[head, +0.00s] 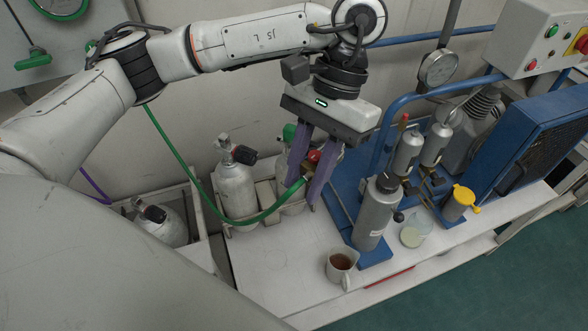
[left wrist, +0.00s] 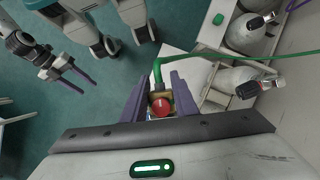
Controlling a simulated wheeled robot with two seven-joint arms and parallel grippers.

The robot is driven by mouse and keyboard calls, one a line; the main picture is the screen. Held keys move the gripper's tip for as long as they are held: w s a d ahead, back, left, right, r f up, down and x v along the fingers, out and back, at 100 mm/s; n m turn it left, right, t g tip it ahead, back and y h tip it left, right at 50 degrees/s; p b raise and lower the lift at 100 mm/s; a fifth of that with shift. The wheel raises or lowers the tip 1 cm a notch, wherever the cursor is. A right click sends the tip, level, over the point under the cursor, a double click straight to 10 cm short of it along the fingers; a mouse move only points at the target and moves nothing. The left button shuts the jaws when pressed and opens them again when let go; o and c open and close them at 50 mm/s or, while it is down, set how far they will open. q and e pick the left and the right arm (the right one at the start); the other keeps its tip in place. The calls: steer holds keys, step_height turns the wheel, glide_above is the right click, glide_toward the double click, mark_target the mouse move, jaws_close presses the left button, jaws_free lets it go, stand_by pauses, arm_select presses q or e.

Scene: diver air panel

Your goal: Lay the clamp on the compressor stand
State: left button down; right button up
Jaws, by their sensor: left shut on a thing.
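My left gripper (head: 311,188) is shut on the clamp, a small brass piece with a red knob (head: 314,156), at the end of the green hose (head: 183,158). In the left wrist view the clamp's red knob (left wrist: 161,107) sits between the purple fingers. The gripper hangs above the white stand (head: 272,262), left of the blue compressor frame, in front of a cylinder. The fingers partly hide the clamp. My right gripper (left wrist: 82,82) shows only in the left wrist view, far off over the green floor, with its fingers apart and empty.
White cylinders (head: 235,186) stand in a rack behind and left. The stand's front-left top is bare.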

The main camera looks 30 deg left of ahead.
steer(key=shift+o, duration=1.2)
steer(key=w+r+t+y, duration=0.2)
steer(key=w+r, duration=0.5)
steer(key=r, duration=0.4)
steer(key=w+r+t+y, duration=0.1)
steer(key=w+r+y, duration=0.1)
steer(key=w+r, duration=0.75)
steer(key=s+a+r+n+g+y, duration=0.1)
steer(key=s+a+r+n+y, duration=0.1)
steer(key=r, duration=0.5)
steer(key=s+a+r+n+y, duration=0.1)
steer(key=a+r+y, duration=0.2)
steer(key=r, duration=0.5)
steer(key=s+a+r+n+g+y, duration=0.1)
steer(key=s+a+r+n+y, duration=0.1)
steer(key=r, duration=0.5)
arm_select(q)
steer(key=w+d+r+m+t+y, duration=0.1)
steer(key=d+r+m, duration=0.4)
steer(key=d, duration=0.5)
step_height(320, 180, up, 2)
steer(key=shift+w+d+r+m+y, duration=0.15)
steer(key=shift+w+d+m+y, duration=0.1)
steer(key=shift+d+m+y, duration=0.25)
arm_select(e)
steer(key=x, duration=1.1)
steer(key=shift+w+d, duration=0.15)
steer(key=shift+w, duration=0.1)
arm_select(q)
steer(key=shift+a, duration=0.1)
